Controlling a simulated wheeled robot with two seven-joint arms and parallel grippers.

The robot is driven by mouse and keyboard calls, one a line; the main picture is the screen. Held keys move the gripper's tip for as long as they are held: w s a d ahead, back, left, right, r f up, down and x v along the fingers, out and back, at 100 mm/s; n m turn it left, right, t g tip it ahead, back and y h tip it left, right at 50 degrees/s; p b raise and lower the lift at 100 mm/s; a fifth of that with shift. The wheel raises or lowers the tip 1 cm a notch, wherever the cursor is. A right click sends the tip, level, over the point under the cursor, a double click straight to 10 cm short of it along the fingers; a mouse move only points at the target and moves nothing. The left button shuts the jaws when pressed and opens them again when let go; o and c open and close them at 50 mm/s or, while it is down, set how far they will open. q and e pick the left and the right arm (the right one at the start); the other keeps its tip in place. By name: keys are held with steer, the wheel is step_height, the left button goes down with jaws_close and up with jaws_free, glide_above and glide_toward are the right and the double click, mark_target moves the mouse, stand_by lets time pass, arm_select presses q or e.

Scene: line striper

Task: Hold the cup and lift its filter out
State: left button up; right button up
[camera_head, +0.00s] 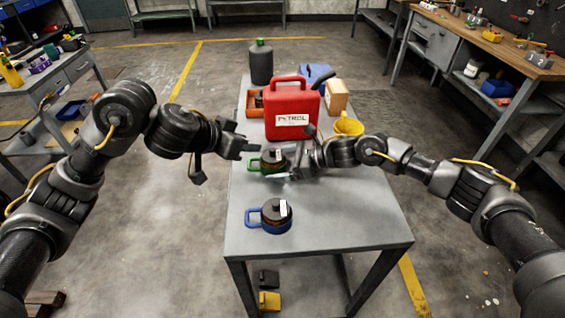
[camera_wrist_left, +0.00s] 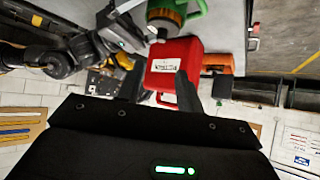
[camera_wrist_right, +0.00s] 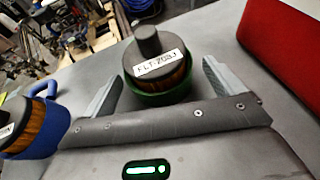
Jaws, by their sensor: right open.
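A green cup (camera_head: 254,165) with a brown, dark-capped filter (camera_head: 274,158) in it stands upright on the grey table. In the right wrist view the filter (camera_wrist_right: 156,66) bears a white label and its green cup (camera_wrist_right: 160,98) shows below. My right gripper (camera_head: 294,165) is open, its fingers on either side of the filter without visible contact. My left gripper (camera_head: 254,146) is open and empty, close to the cup on its left side. In the left wrist view the green cup (camera_wrist_left: 190,12) is at the top, beyond the spread fingers.
A blue cup (camera_head: 254,219) with a similar filter stands nearer on the table (camera_head: 330,225). Behind the green cup are a red petrol jug (camera_head: 292,98), a yellow funnel (camera_head: 347,126), a cardboard box (camera_head: 336,97) and a dark bottle (camera_head: 261,62). The table's front right is clear.

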arm_select(q)
steer(key=shift+o, duration=0.3)
arm_select(e)
steer(key=c, duration=1.1)
arm_select(q)
steer(key=shift+r, duration=0.2)
arm_select(e)
steer(key=shift+o, duration=0.2)
arm_select(q)
steer(key=w+d+r+m+g+y, duration=0.1)
steer(key=w+d+r+m+y, duration=0.15)
steer(key=d+m, duration=0.45)
arm_select(e)
steer(key=shift+d, duration=0.15)
steer(key=shift+a, duration=0.2)
steer(key=shift+d, duration=0.1)
arm_select(q)
steer(key=w+a+n+g, duration=0.1)
steer(key=n+g, duration=0.1)
steer(key=n, duration=0.9)
steer(key=w+a+n+g, duration=0.1)
steer(key=a+n+g, duration=0.1)
steer(key=n, duration=0.9)
steer(key=w+a+f+n+g+y, duration=0.1)
steer(key=w+n+g, duration=0.1)
steer(key=n, duration=1)
steer(key=shift+a, duration=0.25)
